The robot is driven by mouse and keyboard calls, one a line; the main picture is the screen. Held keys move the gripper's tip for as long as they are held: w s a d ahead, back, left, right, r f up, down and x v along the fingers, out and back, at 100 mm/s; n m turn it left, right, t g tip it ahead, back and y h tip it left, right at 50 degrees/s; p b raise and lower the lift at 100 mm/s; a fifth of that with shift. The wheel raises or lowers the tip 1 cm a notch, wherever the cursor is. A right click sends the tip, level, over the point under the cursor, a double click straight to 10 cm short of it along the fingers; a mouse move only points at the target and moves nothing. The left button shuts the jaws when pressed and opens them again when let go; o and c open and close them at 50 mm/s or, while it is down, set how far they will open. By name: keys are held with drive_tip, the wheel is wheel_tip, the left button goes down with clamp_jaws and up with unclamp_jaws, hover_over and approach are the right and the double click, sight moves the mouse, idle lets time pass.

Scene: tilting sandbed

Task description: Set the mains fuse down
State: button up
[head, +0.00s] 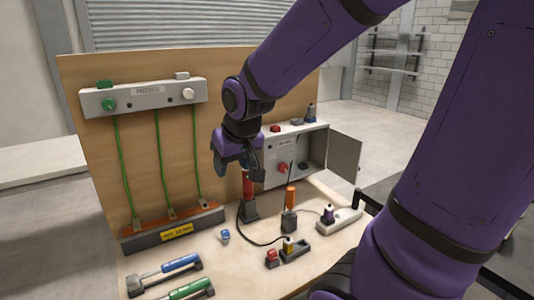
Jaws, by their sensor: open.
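My gripper (239,168) is open, pointing down in front of the wooden backboard. Its fingers are small and partly dark in this view. A red upright piece in a black stand (249,210) is just below and beside the fingers; I cannot tell whether they touch it. No item is clearly readable as the mains fuse. A small blue-and-white piece (225,236) lies loose on the bench. A red piece with a dark base (272,258) stands near the bench front.
The bench (240,265) has bare room at its front middle. An orange-handled probe (290,198), a socket strip (345,218), a dark holder (296,252) and blue-handled and green-handled tools (182,262) stand around. A grey cabinet (312,150) has its door open.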

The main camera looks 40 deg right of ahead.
drive_tip(key=s+a+r, duration=0.1)
drive_tip(key=s+r, duration=0.3)
drive_tip(key=s, duration=0.3)
drive_tip(key=s+a+r+n, duration=0.1)
drive_tip(key=s+r, duration=0.3)
drive_tip(key=s, duration=0.3)
drive_tip(key=shift+s+a+y, duration=0.2)
drive_tip(key=shift+a+y, duration=0.1)
drive_tip(key=shift+a, duration=0.1)
drive_tip(key=shift+c, duration=0.5)
